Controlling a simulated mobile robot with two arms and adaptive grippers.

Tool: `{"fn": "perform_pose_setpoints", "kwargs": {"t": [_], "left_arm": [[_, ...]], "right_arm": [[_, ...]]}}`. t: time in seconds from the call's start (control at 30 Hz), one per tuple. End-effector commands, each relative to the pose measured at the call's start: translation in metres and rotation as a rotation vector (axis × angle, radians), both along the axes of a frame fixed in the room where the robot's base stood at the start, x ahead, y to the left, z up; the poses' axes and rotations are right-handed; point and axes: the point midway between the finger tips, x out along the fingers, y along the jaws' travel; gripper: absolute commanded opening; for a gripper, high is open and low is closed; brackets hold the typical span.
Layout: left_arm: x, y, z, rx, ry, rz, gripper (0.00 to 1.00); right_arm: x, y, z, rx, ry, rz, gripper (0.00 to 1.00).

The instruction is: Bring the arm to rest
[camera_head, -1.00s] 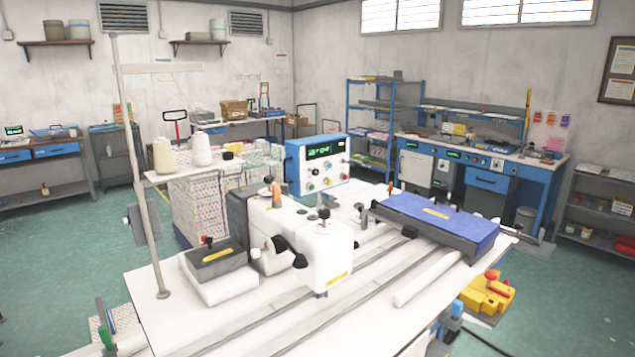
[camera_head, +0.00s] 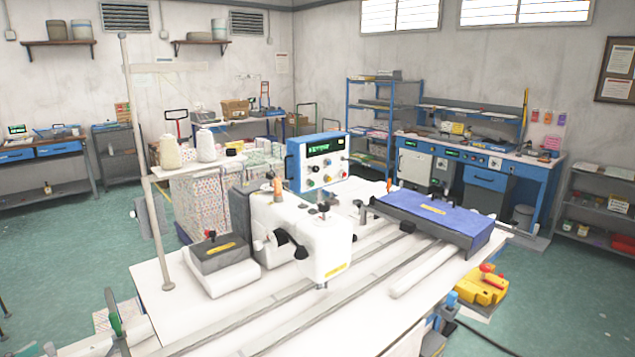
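Neither of my grippers shows in the head view, and I see no arm that I can make out as mine. The white sewing machine (camera_head: 325,247) stands on the white worktable (camera_head: 150,290) in the middle. A blue control box (camera_head: 318,163) with a lit green display stands behind it. A blue padded block (camera_head: 435,214) lies on the right part of the table. Two cream thread cones (camera_head: 206,146) sit on a small shelf at the left, by a tall thin post (camera_head: 146,200).
A green-handled lever (camera_head: 114,312) is at the table's lower left edge. A blue workbench (camera_head: 540,190) and shelves (camera_head: 600,215) line the right wall. Green floor is open at the left.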

Motion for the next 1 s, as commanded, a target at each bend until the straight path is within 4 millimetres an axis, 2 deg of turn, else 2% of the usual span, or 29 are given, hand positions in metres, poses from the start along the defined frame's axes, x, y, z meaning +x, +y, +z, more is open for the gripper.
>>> {"fn": "perform_pose_setpoints", "kwargs": {"t": [0.13, 0.27, 0.4, 0.5, 0.7, 1.0], "left_arm": [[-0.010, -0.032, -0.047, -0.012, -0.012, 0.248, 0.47], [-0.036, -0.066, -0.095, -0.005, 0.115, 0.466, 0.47], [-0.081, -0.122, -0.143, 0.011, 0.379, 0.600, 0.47], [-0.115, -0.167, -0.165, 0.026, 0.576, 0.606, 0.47], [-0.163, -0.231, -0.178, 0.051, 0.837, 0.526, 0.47], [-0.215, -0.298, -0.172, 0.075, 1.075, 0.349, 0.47]], "right_arm": [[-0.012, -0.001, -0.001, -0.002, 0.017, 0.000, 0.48], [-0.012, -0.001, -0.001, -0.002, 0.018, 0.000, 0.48], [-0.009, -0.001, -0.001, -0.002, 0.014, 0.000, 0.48], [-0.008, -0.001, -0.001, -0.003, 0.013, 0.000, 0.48], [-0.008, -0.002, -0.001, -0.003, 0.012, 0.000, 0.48], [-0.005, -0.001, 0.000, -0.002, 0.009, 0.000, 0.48]]}}
